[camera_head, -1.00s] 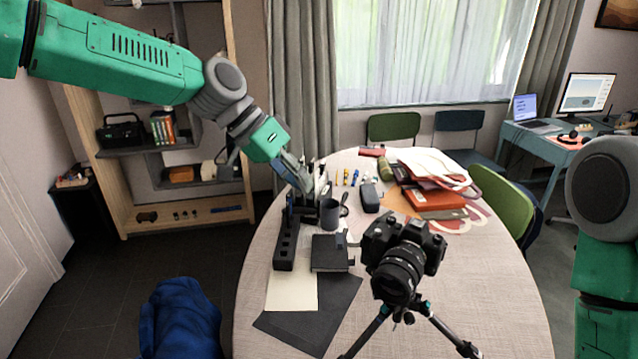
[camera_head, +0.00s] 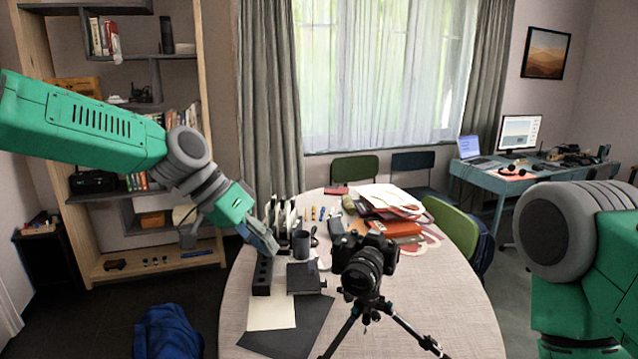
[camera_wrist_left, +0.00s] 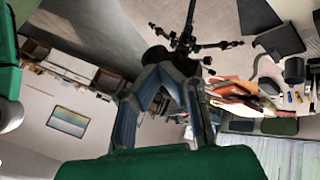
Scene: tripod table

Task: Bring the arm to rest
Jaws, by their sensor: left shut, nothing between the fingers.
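My left gripper (camera_head: 262,236) is shut and empty at the left side of the round table (camera_head: 450,325). In the head view its fingers overlap the dark rack (camera_head: 262,275); I cannot tell whether they touch it. In the left wrist view the gripper (camera_wrist_left: 162,80) shows with its fingers pointing away. My right arm (camera_head: 575,250) fills the right edge of the head view, its gripper out of frame. A black camera (camera_head: 362,262) on a tripod (camera_head: 372,312) stands in the front middle; it also shows in the left wrist view.
A grey mug (camera_head: 301,243), a dark box (camera_head: 304,278) and flat sheets (camera_head: 272,308) lie near my left gripper. Folders and bags (camera_head: 388,205) are piled at the back. A shelf (camera_head: 160,262) stands left, and green chairs (camera_head: 452,228) stand around the table.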

